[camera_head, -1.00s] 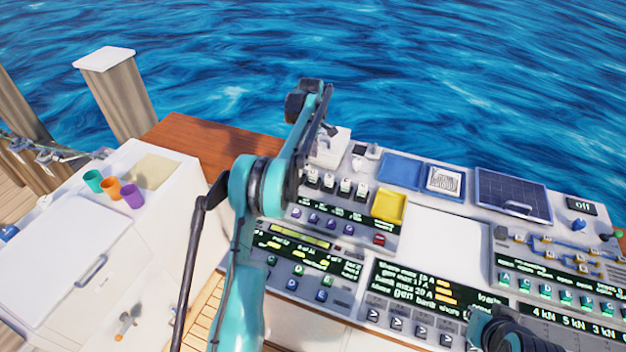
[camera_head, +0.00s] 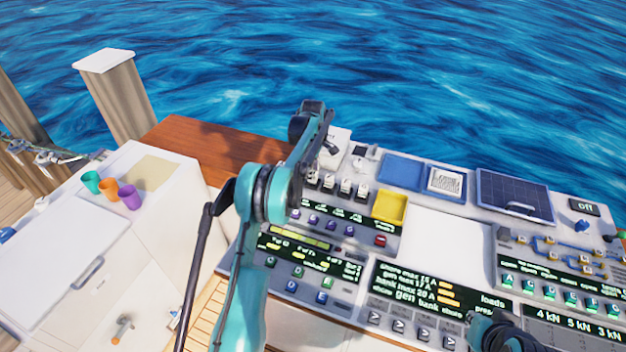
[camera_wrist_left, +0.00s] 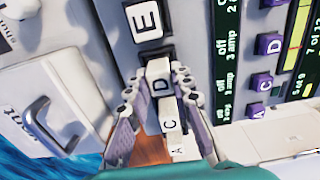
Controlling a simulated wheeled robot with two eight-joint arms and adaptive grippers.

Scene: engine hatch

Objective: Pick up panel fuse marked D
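The panel fuse marked D (camera_wrist_left: 159,86) is a white block with a black letter, in a row of lettered fuses on the panel. In the left wrist view my left gripper (camera_wrist_left: 155,84) has one finger on each side of it. The fingers are parted, with a narrow gap at the left; contact at the right finger is unclear. Fuse E (camera_wrist_left: 146,20) lies beyond it, fuses C (camera_wrist_left: 171,122) and A (camera_wrist_left: 181,150) nearer. In the head view the white fuse row (camera_head: 345,188) shows beside my left arm, its letters too small to read.
A yellow tray (camera_head: 390,207) and blue trays (camera_head: 400,170) lie right of the fuses. Purple lettered knobs (camera_wrist_left: 262,82) and displays sit close beside the row. A silver handle (camera_wrist_left: 45,122) stands out at the left of the wrist view. Cups stand on the left counter.

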